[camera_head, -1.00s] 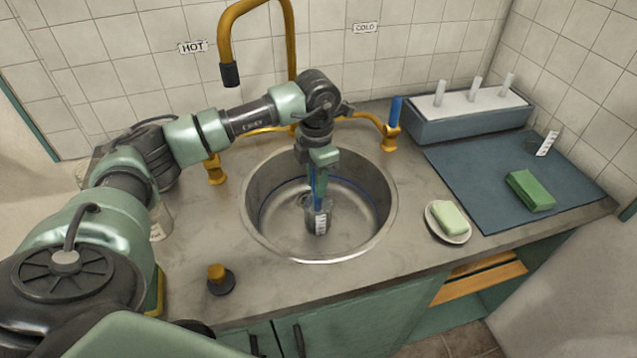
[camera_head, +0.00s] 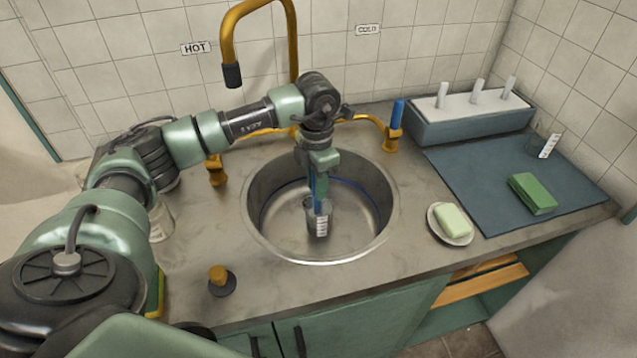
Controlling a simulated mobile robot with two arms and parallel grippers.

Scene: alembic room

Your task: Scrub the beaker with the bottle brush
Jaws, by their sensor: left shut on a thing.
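My left gripper (camera_head: 320,182) points down over the sink and is shut on the blue bottle brush (camera_head: 320,205). My right gripper is not in view.
A brass faucet (camera_head: 228,40) rises behind the sink. At right are a soap dish with soap (camera_head: 451,220), a green sponge (camera_head: 532,193) on a blue mat (camera_head: 470,185), and a pegged rack (camera_head: 465,122). A dark stopper (camera_head: 221,281) sits front left. Glassware (camera_head: 160,220) stands left, partly hidden.

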